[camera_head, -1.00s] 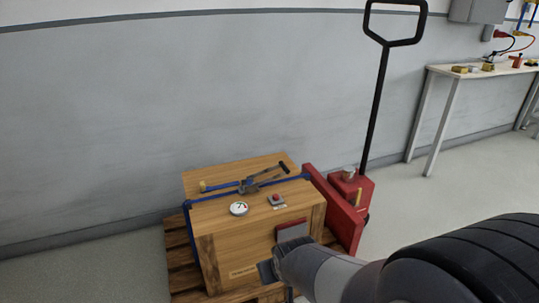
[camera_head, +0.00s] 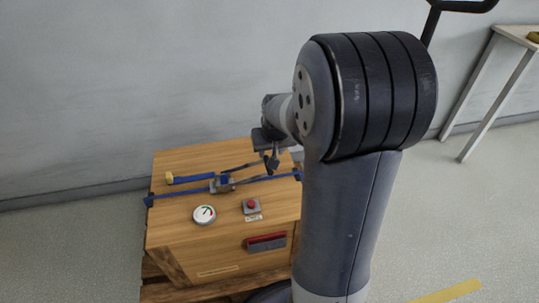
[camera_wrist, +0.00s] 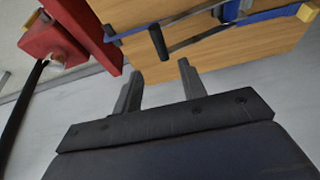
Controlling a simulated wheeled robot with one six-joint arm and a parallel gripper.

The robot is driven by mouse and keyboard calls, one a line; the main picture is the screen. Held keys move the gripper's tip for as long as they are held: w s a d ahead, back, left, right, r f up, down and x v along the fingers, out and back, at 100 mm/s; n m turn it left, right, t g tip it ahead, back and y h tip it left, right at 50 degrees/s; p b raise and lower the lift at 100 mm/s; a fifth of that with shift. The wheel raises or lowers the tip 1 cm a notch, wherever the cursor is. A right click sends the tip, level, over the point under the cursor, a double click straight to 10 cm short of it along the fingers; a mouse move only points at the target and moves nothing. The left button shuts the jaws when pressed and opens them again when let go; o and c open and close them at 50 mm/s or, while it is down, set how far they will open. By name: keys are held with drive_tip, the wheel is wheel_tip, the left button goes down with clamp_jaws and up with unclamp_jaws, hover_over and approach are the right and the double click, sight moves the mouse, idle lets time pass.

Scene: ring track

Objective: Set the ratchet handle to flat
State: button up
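The ratchet (camera_head: 223,184) sits on a blue strap across the top of a wooden crate (camera_head: 190,160). Its metal handle runs right from the ratchet and appears raised at a slant, with a black grip (camera_head: 271,161) at its end. In the wrist view the black grip (camera_wrist: 158,42) and its two thin metal bars lie ahead of my fingers. My gripper (camera_wrist: 160,86) is open and empty, with the grip just beyond the fingertips and not between them. In the head view my gripper (camera_head: 264,138) is near the grip, partly hidden by my arm.
A round dial (camera_head: 204,215) and a red button (camera_head: 251,205) are on the crate top. A yellow-ended strap tail (camera_head: 169,177) lies at left. The crate stands on a pallet. A red pallet jack (camera_wrist: 58,38) is beside it; a workbench (camera_head: 518,33) stands at right.

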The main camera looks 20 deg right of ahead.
drive_tip(key=b+x, duration=0.2)
drive_tip(key=x, duration=0.7)
drive_tip(key=shift+w+f+b, duration=0.1)
drive_tip(key=shift+f+b, duration=0.2)
clamp_jaws()
